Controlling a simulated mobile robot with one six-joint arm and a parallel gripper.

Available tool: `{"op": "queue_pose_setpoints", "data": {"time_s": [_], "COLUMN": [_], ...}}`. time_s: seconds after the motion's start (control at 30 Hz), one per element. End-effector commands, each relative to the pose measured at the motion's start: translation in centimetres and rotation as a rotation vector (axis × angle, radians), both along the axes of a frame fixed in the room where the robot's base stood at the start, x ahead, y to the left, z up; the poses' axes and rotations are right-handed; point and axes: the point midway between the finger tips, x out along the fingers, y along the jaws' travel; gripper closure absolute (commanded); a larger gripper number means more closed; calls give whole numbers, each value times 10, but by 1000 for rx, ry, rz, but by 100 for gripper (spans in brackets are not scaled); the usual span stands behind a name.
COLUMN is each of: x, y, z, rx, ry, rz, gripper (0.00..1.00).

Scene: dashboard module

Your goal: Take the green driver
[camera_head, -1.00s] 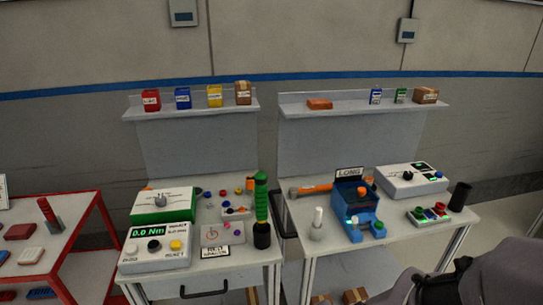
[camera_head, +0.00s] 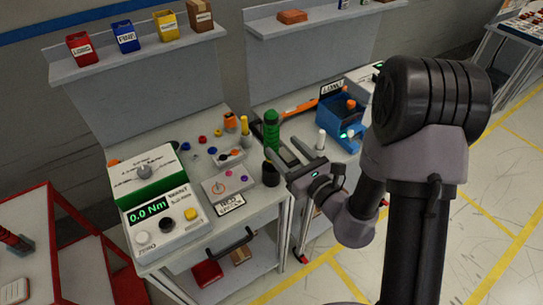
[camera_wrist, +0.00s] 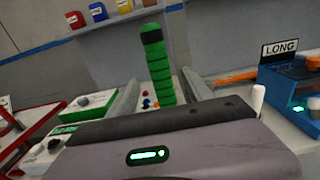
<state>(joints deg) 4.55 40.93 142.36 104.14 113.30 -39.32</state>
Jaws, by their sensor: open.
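The green driver (camera_head: 271,128) stands upright at the right edge of the left workbench, its ribbed green handle uppermost. A dark holder (camera_head: 271,174) shows just below it; the gripper partly hides the area between. My gripper (camera_head: 282,148) is open, its fingers pointing towards the driver. In the wrist view the green driver (camera_wrist: 160,70) appears between the two open fingers (camera_wrist: 160,82), ahead of them, with a black band near its top. I cannot tell how far the fingertips are from the handle.
A torque tester (camera_head: 162,215) reading 0.0 Nm and a green-and-white box (camera_head: 145,175) stand on the left bench. Small coloured parts lie behind. A blue fixture (camera_head: 340,118) and a white-topped peg (camera_head: 321,138) are on the right bench. A shelf of bins (camera_head: 140,55) hangs above.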

Motion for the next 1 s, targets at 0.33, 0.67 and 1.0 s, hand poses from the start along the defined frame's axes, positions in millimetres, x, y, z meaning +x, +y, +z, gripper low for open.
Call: {"op": "queue_pose_setpoints", "data": {"time_s": [0.33, 0.67, 1.0], "x": [46, 56, 56], "y": [32, 37, 37], "z": [-7, -6, -6], "rx": [0, 0, 0], "ry": [0, 1, 2], "rz": [3, 0, 0], "gripper": [40, 46, 100]}}
